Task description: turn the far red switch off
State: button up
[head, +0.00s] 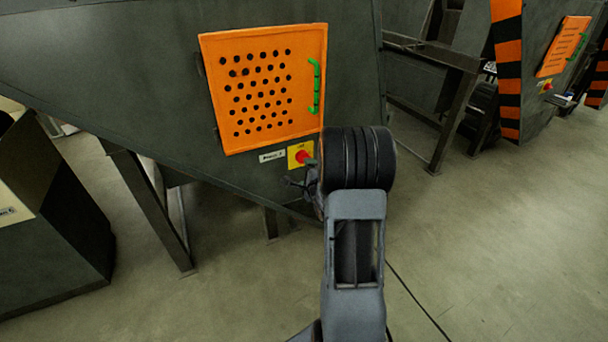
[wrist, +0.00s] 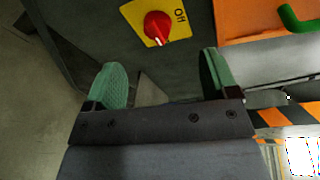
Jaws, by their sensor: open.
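A red rotary switch (head: 303,158) sits on a yellow plate (head: 293,151) below the orange panel of the closer machine. In the wrist view the red knob (wrist: 157,27) lies just beyond the fingertips, with black lettering on the plate beside it. A second, smaller red switch (head: 547,87) on a yellow plate is on the machine at the far right, well away from my gripper. My gripper (wrist: 162,75) is open and empty. Its green fingers stand apart, short of the closer knob and not visibly touching it. In the head view my wrist hides most of the gripper.
The orange perforated door (head: 262,88) has a green handle (head: 316,86) above the closer switch. A white label (head: 272,156) is left of it. Metal legs (head: 152,208) support the machine. Open floor (head: 500,230) lies to the right.

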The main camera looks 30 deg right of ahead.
jog(key=d+f+m+t+b, duration=0.2)
jog(key=d+f+m, duration=0.1)
jog(key=f+m, duration=0.15)
jog(key=shift+n, duration=0.25)
jog(key=x, duration=1.2)
jog(key=shift+w+d+f+b, duration=0.1)
jog(key=shift+w+d+b, duration=0.15)
jog(key=shift+d+b, duration=0.15)
jog(key=shift+c, duration=0.5)
jog(key=c, duration=0.8)
